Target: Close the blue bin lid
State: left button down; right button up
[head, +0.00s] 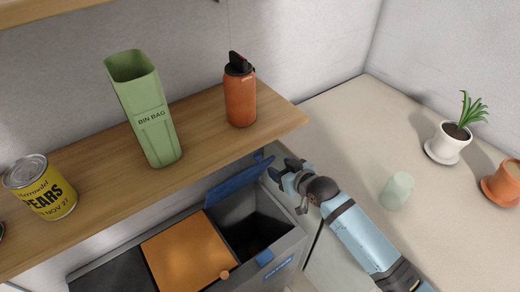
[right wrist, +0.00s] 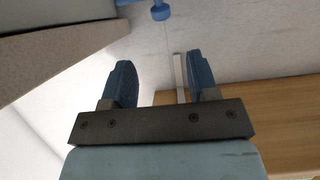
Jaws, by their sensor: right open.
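The blue bin lid (head: 235,184) stands raised at the back of the right-hand bin compartment, whose dark opening (head: 250,238) shows. A blue knob (right wrist: 160,10), apparently the lid's, shows at the top edge of the right wrist view, beyond the fingertips. My right gripper (head: 281,170) is just right of the raised lid, close to its knob end (head: 263,160), below the shelf edge. Its fingers (right wrist: 161,80) are open with nothing between them. I cannot tell whether it touches the lid. My left gripper is not in view.
An orange lid (head: 188,250) covers the compartment to the left. A green cup (head: 397,190) and potted plant (head: 448,142) stand on the right-hand counter.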

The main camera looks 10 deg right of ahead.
aim_at(260, 157)
jog(key=x, duration=1.3)
jog(key=shift+s+r, duration=0.1)
grip_shut()
